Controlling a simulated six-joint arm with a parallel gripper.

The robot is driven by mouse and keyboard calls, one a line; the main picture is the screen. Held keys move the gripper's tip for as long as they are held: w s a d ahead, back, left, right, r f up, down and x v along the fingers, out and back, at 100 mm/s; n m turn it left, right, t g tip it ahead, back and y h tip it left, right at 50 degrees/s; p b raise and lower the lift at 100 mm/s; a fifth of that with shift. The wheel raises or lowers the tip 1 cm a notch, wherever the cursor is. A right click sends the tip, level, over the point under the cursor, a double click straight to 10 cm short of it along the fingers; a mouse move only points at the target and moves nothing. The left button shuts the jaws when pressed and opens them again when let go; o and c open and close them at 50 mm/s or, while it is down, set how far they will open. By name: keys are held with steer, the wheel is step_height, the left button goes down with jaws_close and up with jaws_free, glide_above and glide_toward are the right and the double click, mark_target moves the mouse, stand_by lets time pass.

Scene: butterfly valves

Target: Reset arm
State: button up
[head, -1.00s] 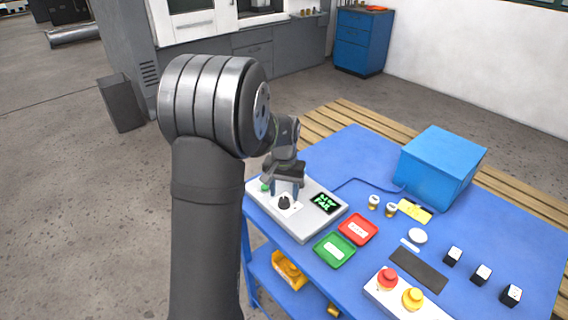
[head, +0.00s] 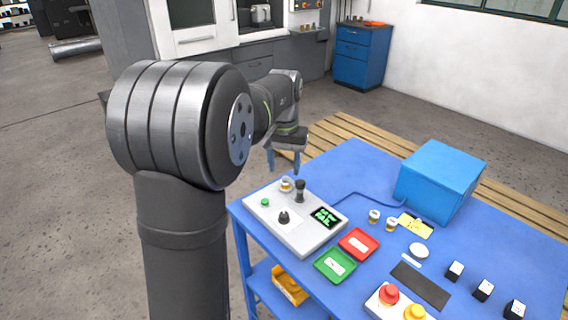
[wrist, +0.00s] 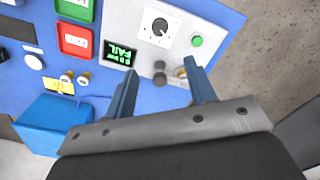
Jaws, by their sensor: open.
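My gripper (head: 284,163) is open and empty, raised above the back left corner of the grey test panel (head: 310,238). A small brass-and-white valve (head: 286,185) sits at the panel's back edge beside an upright black post (head: 300,190).
A red tray (head: 358,244) and a green tray (head: 335,265) lie beside the panel. Two more valves (head: 374,216) stand near a yellow label (head: 415,226). A blue box (head: 440,180), red and yellow buttons (head: 389,293) and several black blocks (head: 455,271) occupy the blue table (head: 360,180).

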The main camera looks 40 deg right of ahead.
mark_target(284, 214)
stand_by(0.4)
step_height(284, 214, down, 18)
steer(key=shift+r, duration=0.25)
stand_by(0.3)
steer(key=shift+r, duration=0.1)
steer(key=m, duration=0.3)
steer(key=shift+m, duration=0.4)
steer(key=m, duration=0.4)
step_height(284, 214, up, 8)
steer(key=shift+f, duration=0.25)
stand_by(1.9)
steer(key=shift+o, duration=0.2)
stand_by(1.2)
